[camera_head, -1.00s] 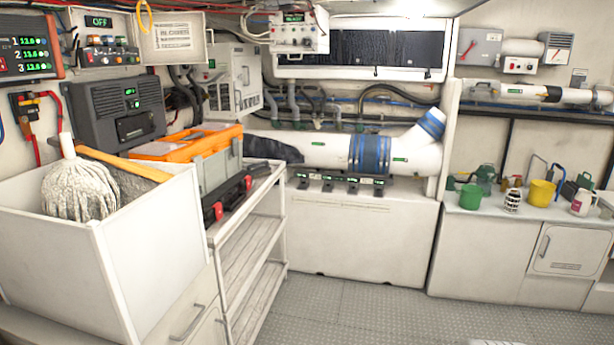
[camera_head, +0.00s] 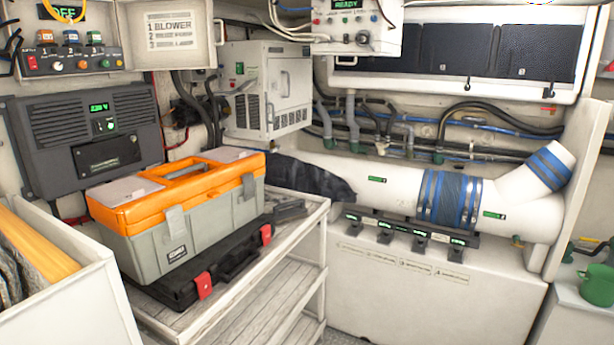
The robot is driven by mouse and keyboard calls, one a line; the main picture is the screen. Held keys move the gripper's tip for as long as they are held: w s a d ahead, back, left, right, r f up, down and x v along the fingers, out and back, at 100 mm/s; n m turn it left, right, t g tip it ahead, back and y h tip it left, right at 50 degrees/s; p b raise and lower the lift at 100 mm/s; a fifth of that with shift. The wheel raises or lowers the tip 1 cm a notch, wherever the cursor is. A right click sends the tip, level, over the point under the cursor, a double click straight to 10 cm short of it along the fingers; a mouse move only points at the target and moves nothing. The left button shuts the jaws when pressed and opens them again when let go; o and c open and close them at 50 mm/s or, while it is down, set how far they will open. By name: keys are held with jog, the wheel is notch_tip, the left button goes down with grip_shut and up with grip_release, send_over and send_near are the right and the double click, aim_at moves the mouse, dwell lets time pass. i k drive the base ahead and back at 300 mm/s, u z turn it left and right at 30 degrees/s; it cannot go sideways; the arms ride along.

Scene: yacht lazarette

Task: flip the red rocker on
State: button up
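A switch panel (camera_head: 68,57) with a row of small controls is on the wall at the upper left. A small red control (camera_head: 31,63) shows at its left end; it looks like a red rocker, but its position is too small to tell. Several coloured caps stand along the panel's top. A dark display (camera_head: 63,11) above reads OFF in green, partly covered by a yellow loop. The open white door (camera_head: 176,35) beside it carries a card headed BLOWER with numbered lines. My gripper is not in view.
An orange and grey toolbox (camera_head: 185,212) and a black case (camera_head: 205,268) with red latches stand on a slatted shelf unit (camera_head: 300,240) below the panel. A white bin (camera_head: 75,285) is at the lower left. A wide white duct (camera_head: 400,197) runs behind.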

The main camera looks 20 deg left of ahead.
aim_at(32, 61)
jog(key=u, duration=0.5)
jog(key=i, duration=0.9)
jog(key=u, duration=1.6)
jog(key=i, duration=0.75)
jog(key=u, duration=0.55)
jog(key=k, duration=0.15)
